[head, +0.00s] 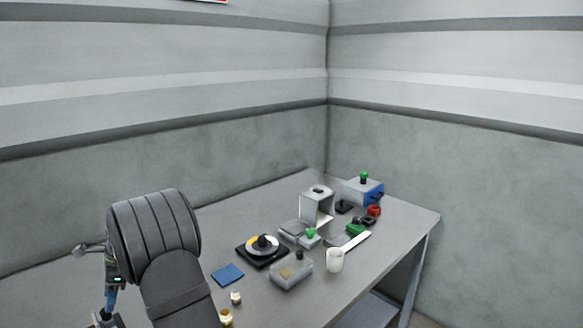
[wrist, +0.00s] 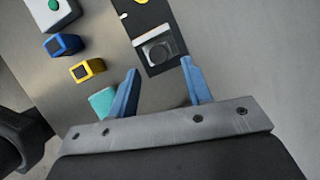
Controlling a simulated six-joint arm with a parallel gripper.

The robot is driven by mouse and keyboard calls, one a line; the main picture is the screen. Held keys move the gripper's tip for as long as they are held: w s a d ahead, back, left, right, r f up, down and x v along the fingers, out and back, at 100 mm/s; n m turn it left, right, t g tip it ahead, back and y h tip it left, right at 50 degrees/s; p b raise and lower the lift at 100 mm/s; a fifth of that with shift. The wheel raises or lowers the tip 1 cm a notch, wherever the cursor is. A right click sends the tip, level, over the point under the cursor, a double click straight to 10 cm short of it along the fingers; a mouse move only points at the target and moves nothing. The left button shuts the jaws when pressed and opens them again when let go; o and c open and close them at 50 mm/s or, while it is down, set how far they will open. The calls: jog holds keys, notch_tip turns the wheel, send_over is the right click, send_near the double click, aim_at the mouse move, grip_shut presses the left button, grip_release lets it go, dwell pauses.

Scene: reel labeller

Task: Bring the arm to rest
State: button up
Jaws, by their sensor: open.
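My gripper (wrist: 160,69) shows in the wrist view with its two blue fingers spread apart and nothing held between them. Past the fingertips is a black strip with a grey square part (wrist: 157,50) on it; I cannot tell how far below the fingers it lies. In the head view, my bulky grey arm fills the lower left, and the blue gripper part (head: 110,299) shows at the left edge of the arm. The fingertips are not clear there.
The grey table (head: 400,222) holds a reel on a black base (head: 262,249), a clear box (head: 292,272), a white cup (head: 335,260), a blue pad (head: 228,274) and a grey stand (head: 317,207). The wrist view shows blue (wrist: 63,45), yellow (wrist: 87,70) and teal (wrist: 102,102) blocks left of the fingers.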

jog(key=shift+x, duration=1.85)
jog(key=shift+a, duration=0.1)
jog(key=o, duration=1.2)
jog(key=shift+n+t+h, duration=0.3)
jog(key=shift+n+h, duration=0.4)
jog(key=shift+n, duration=0.1)
jog(key=r, duration=0.2)
jog(key=a+r, duration=0.1)
jog(key=r, duration=0.1)
jog(key=s+r, duration=0.1)
jog(key=r, duration=0.2)
jog(key=shift+a, duration=0.35)
notch_tip(320, 180, up, 8)
jog(key=t+h, duration=0.2)
jog(key=shift+n, duration=0.3)
jog(key=f, duration=0.9)
jog(key=shift+s, duration=0.3)
